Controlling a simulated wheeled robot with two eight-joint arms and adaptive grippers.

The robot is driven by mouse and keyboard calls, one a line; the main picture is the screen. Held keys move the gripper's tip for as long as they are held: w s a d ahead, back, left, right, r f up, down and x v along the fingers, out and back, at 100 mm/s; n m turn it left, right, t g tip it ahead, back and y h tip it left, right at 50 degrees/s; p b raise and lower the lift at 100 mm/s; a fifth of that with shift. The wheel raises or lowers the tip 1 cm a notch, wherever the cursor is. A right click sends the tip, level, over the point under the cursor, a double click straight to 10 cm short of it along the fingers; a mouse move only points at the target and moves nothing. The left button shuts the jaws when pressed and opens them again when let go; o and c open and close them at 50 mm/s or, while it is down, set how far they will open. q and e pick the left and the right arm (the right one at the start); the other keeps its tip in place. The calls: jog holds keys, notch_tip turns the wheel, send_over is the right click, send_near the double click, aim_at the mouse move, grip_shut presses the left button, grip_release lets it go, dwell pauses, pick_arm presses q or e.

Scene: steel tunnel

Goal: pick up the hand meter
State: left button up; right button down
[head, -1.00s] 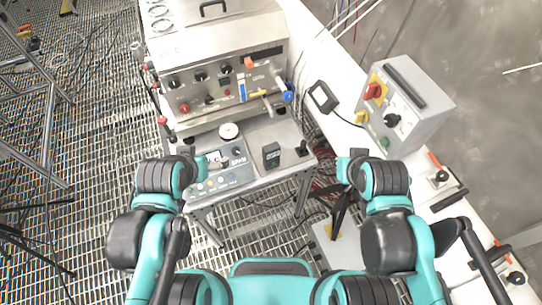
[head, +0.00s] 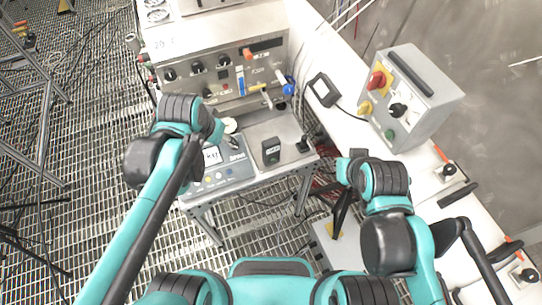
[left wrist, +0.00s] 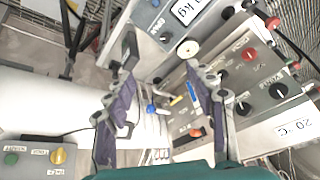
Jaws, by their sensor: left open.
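A small dark upright device with a pale label, which I take for the hand meter (head: 271,151), stands on the steel table right of the grey kg scale (head: 228,166). A dark block at upper left in the left wrist view (left wrist: 130,48) looks like the same device, just beyond the left finger. My left gripper (left wrist: 157,72) is open with nothing between its purple-grey fingers. In the head view its arm reaches over the scale's left side, and the fingers are mostly hidden. My right arm ends right of the table; a dark shape below its wrist may be the right gripper (head: 342,205), jaws unclear.
A steel control panel (head: 215,70) with knobs and a blue-handled valve stands behind the table. A black-framed unit (head: 323,90) with a cable and a grey switch box (head: 412,100) sit on the white ledge at right. Grating floor lies at left.

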aim_at(271, 141)
pick_arm(q)
jog(key=w+d+f+m+g+b, duration=0.1)
jog(key=w+d+f+m+b, duration=0.2)
jog(key=f, duration=0.4)
jog(key=w+d+f+m+g+b, duration=0.2)
jog(key=w+d+f+m, duration=0.1)
jog(key=w+d+f, duration=0.3)
jog(key=w+d+f+m+g+b, duration=0.2)
jog(key=w+f, duration=0.4)
jog(key=f, duration=0.3)
jog(key=shift+d+m+b, duration=0.5)
jog(key=shift+d+b, duration=0.3)
jog(key=shift+d, duration=0.55)
notch_tip(271, 141, down, 2)
jog(key=shift+d+f+b, duration=0.1)
jog(key=shift+f+b, duration=0.15)
jog(key=shift+b, duration=0.1)
notch_tip(271, 141, down, 6)
jog(key=shift+r+b, duration=0.2)
jog(key=shift+b, duration=0.75)
jog(key=shift+r, duration=0.1)
grip_shut()
